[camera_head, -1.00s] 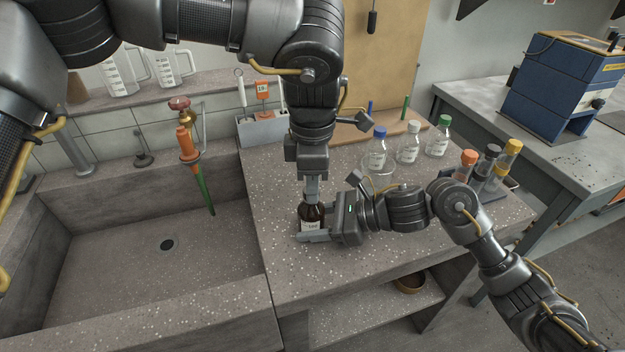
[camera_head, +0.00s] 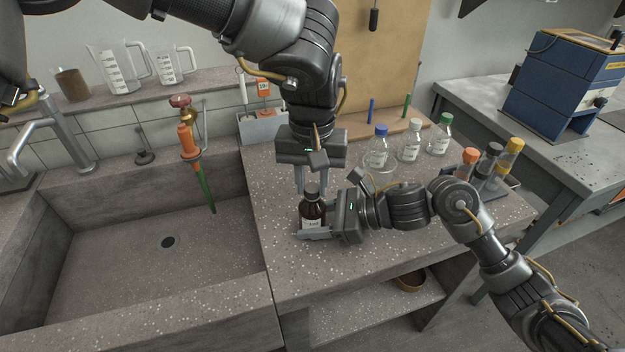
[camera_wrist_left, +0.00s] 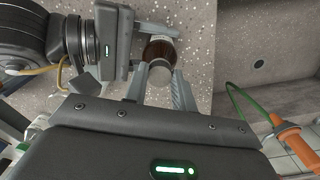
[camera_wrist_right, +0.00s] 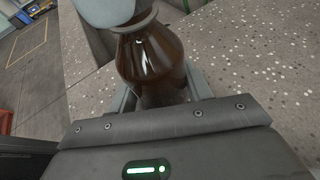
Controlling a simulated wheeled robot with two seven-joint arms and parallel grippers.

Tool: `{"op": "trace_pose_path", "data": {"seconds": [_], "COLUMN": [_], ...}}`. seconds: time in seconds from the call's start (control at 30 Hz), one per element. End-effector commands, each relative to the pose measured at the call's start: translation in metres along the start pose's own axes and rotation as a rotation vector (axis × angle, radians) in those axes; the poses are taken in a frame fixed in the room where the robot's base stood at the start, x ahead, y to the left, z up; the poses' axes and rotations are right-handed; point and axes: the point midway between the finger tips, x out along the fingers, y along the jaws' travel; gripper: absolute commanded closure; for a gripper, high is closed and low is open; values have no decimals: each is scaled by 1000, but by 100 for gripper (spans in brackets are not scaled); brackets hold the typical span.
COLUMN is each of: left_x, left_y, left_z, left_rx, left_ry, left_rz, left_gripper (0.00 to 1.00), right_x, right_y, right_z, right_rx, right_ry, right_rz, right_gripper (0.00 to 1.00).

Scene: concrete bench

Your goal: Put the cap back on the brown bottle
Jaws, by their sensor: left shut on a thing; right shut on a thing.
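The brown bottle (camera_head: 312,212), with a white label, stands upright near the bench's front left part. My right gripper (camera_head: 314,234) is shut around its lower body from the right; the right wrist view also shows the brown glass (camera_wrist_right: 152,62). The grey cap (camera_head: 312,187) is at the bottle's mouth, in line with the neck. My left gripper (camera_head: 312,186) points down from above and is shut on the cap; the left wrist view shows the cap (camera_wrist_left: 160,73) between its fingers. I cannot tell how tightly the cap sits on the thread.
Bottles with blue (camera_head: 378,150), white (camera_head: 409,142) and green (camera_head: 440,136) caps stand behind right. A rack (camera_head: 490,180) with colour-capped tubes is at the right. The front bench surface is clear.

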Motion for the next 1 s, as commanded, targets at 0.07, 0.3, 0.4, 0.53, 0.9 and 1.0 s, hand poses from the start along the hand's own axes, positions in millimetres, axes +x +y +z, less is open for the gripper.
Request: {"op": "trace_pose_path", "data": {"seconds": [0.07,0.3,0.4,0.53,0.9,1.0], "left_x": [0,0,0,-2,-41,-45], "left_y": [0,0,0,0,0,0], "left_z": [-1,0,0,0,-1,0], "left_rx": [-2,-4,-4,-4,-4,-4], "left_ry": [2,2,1,2,3,2], "left_rz": [1,0,0,0,0,0], "left_gripper": [95,52,52,52,52,52], "right_x": [0,0,0,0,0,0], "right_y": [1,0,0,0,0,0], "right_z": [0,0,0,0,0,0], "right_rx": [0,0,0,0,0,0], "right_ry": [1,1,1,1,1,1], "right_rz": [2,1,1,1,0,0], "right_gripper": [100,100,100,100,100,100]}}
